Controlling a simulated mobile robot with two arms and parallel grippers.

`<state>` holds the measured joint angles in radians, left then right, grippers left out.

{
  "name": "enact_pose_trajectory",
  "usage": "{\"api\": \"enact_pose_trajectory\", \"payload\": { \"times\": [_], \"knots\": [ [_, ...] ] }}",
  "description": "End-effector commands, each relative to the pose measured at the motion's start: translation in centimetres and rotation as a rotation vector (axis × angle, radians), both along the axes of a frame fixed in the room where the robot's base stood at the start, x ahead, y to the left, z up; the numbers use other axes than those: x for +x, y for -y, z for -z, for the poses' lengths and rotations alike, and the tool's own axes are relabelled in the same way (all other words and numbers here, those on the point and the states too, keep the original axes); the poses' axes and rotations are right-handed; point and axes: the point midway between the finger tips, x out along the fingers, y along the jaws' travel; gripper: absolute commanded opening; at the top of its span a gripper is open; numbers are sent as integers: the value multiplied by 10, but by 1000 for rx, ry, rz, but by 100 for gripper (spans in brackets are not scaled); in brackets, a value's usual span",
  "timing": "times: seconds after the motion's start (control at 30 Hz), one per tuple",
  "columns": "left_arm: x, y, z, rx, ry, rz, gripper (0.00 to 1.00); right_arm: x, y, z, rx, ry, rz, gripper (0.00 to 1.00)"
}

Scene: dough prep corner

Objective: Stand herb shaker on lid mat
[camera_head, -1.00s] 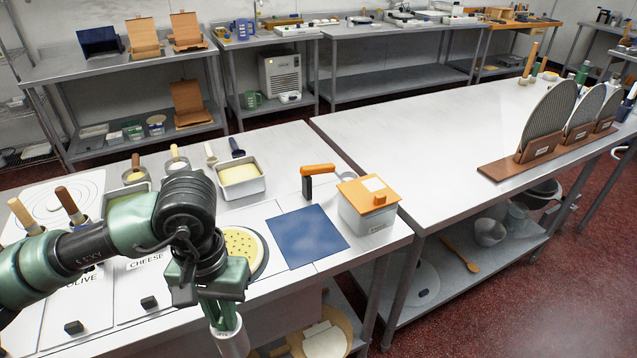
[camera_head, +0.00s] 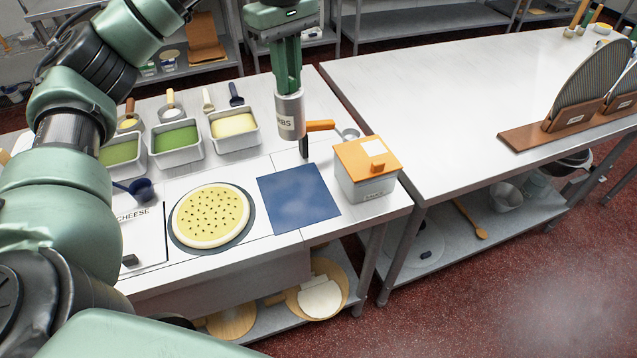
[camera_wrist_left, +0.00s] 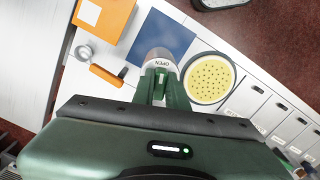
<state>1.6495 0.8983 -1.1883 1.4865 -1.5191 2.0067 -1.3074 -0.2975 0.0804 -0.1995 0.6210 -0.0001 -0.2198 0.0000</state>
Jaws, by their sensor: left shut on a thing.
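My left gripper (camera_head: 288,84) is shut on the herb shaker (camera_head: 291,118), a grey cylinder with a white label reading "BS" in part. It holds the shaker upright with the fingers pointing down. In the head view the shaker shows just behind the back edge of the blue square mat (camera_head: 299,200), which I take as the lid mat, and seems to be above the counter. The mat is bare. In the left wrist view the shaker (camera_wrist_left: 160,58) shows end-on with "OPEN" lettering, overlapping an edge of the mat (camera_wrist_left: 163,36). My right gripper is out of view.
An orange-lidded box (camera_head: 366,188) is right of the mat. A dough round (camera_head: 211,215) lies left of it. Several topping pans, one a cheese-coloured pan (camera_head: 234,142), line the back.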

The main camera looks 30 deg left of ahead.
Motion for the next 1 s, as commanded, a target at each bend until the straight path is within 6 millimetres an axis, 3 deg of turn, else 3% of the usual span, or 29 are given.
{"api": "enact_pose_trajectory", "payload": {
  "times": [0.17,0.43,0.63,1.0],
  "knots": [
    [0,-2,28,0,-7,-12,0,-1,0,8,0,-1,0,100],
    [-1,-1,92,-1,-7,-11,0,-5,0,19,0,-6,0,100],
    [-1,-2,134,1,-5,-10,0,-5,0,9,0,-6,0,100],
    [-1,-2,171,1,-3,-11,0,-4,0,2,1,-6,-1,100]
  ]
}}
